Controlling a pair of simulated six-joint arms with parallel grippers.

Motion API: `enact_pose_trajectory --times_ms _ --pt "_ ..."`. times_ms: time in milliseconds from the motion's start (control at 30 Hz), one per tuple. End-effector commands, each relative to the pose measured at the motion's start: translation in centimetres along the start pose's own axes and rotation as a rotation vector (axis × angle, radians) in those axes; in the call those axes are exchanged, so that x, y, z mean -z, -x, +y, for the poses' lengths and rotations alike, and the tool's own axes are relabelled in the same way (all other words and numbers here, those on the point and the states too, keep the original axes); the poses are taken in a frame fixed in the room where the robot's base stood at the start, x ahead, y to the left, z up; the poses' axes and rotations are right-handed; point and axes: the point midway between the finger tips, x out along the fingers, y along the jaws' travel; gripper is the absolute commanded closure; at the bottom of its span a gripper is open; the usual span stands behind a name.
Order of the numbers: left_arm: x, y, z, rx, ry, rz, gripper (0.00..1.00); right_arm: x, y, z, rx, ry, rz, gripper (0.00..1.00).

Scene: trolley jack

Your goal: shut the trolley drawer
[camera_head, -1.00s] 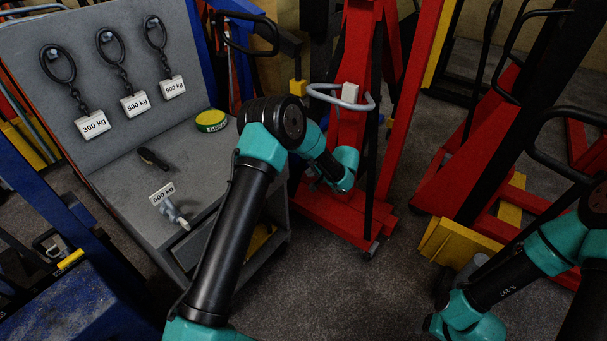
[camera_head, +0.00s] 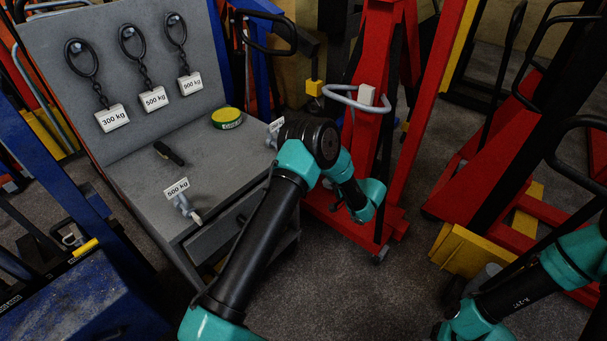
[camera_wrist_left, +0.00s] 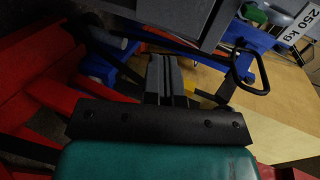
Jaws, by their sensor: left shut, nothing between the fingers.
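The grey trolley (camera_head: 140,190) stands left of centre in the head view. Its drawer front (camera_head: 212,238) shows below the worktop, with a small dark handle near my arm. My left arm crosses in front of the drawer's right part, so how far it stands out is hard to tell. My left gripper (camera_wrist_left: 163,65) shows in the left wrist view, its fingers shut together and empty. A grey panel, probably of the trolley, is just beyond the fingertips there, apparently not touched. In the head view the left fingers are hidden behind my arm. My right gripper is out of view.
On the worktop are a round green-yellow tin (camera_head: 227,118), a dark object (camera_head: 168,153) and a hook tagged 500 kg (camera_head: 184,203). Chains hang on the back panel. A red lifter (camera_head: 372,110) stands close right of the trolley. Grey floor (camera_head: 330,290) is free in front.

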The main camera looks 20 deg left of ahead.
Motion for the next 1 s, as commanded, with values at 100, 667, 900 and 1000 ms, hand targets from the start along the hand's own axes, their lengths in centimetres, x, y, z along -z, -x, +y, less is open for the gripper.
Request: enact_pose_trajectory --times_ms 100,667,900,1000 --pt "-0.1 0.3 0.4 0.046 0.006 0.009 1.0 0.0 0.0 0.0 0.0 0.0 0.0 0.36" --pt "-0.1 -1.4 0.3 0.046 0.008 0.007 1.0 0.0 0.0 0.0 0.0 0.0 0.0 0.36" --pt "-0.1 -5.2 0.1 0.045 0.007 0.006 1.0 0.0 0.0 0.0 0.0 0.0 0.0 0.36" --pt "-0.1 -6.9 0.1 0.045 0.007 0.006 1.0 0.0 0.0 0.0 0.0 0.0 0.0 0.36"
